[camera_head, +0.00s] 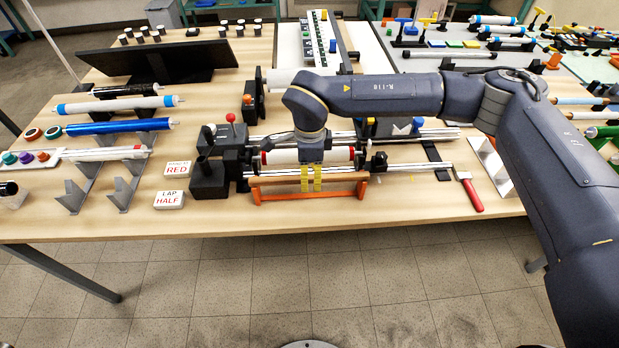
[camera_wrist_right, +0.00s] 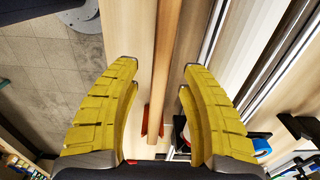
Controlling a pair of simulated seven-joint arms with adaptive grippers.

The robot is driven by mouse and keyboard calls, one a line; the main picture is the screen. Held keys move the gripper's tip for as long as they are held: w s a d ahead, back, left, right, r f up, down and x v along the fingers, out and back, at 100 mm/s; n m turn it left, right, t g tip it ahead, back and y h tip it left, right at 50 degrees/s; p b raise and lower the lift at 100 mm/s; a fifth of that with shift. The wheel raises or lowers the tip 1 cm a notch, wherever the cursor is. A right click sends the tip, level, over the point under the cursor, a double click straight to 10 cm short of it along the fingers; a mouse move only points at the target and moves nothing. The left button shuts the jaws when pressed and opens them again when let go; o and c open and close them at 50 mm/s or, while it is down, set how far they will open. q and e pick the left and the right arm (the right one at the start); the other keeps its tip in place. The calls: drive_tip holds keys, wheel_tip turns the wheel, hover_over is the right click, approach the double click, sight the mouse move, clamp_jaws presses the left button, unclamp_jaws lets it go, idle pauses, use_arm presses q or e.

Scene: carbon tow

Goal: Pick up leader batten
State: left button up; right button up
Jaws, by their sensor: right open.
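The leader batten appears to be the long, thin wooden bar (camera_head: 280,179) lying across an orange stand (camera_head: 310,196) at the table's front edge. In the right wrist view the wooden bar (camera_wrist_right: 164,60) runs lengthwise between my yellow fingers. My right gripper (camera_head: 311,188) points down over the middle of the bar. In its wrist view the right gripper (camera_wrist_right: 158,70) is open, with one finger on each side of the bar and visible gaps. Its fingers hide a short middle part of the bar in the head view. My left gripper is not in view.
Just behind the bar is a winding machine with a white roller (camera_head: 280,157), steel rods and a black housing (camera_head: 208,180). A red-handled tool (camera_head: 470,193) lies to the right. Two label cards (camera_head: 170,200) stand to the left. The table's front edge is close.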

drive_tip(key=shift+f, duration=0.4)
clamp_jaws()
